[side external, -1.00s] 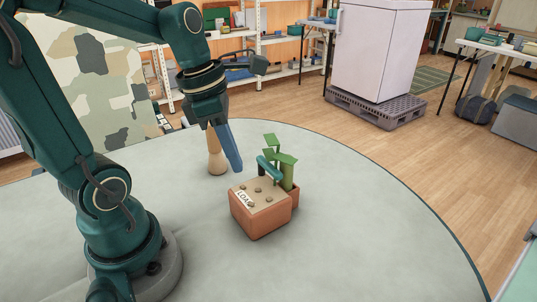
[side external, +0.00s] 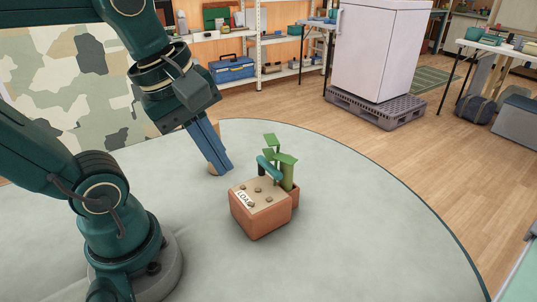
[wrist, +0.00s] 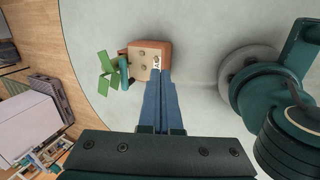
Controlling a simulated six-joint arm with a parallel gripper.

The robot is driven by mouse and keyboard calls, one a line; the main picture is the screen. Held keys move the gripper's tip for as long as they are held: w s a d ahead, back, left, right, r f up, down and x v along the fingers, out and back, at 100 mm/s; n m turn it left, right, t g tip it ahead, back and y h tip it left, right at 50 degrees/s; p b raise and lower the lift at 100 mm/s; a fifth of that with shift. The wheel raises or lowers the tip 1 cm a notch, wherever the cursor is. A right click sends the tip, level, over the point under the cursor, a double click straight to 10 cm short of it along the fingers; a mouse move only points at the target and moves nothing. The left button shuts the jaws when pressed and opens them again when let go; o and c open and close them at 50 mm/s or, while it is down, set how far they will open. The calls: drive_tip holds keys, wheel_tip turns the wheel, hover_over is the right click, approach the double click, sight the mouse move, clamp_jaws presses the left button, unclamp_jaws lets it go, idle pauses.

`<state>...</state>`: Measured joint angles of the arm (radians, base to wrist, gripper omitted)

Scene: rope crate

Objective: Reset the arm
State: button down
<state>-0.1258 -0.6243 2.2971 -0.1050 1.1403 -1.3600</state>
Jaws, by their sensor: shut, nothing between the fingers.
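My gripper (side external: 222,168) is shut and empty, its blue fingers pressed together and pointing down to the right, above the table left of the crate. The orange-brown crate (side external: 262,222) has a tan top with several small knobs and a white label. A teal rope-like piece (side external: 268,168) lies over its back edge. In the wrist view the crate (wrist: 166,48) is just beyond my fingertips (wrist: 163,74), which overlap it in the picture. I cannot tell whether they touch.
A green plant-like object (side external: 287,172) stands against the crate's back right side. The round pale table (side external: 370,230) is clear to the right and front. A white cabinet on a pallet (side external: 375,110) and shelving (side external: 285,70) stand on the floor beyond.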

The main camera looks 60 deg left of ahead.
wheel_tip(320, 180, down, 2)
drive_tip(key=m, duration=0.8)
drive_tip(key=m+t, duration=0.1)
drive_tip(key=m, duration=0.8)
drive_tip(key=shift+f+t+y, duration=0.1)
drive_tip(key=shift+t+y, duration=0.2)
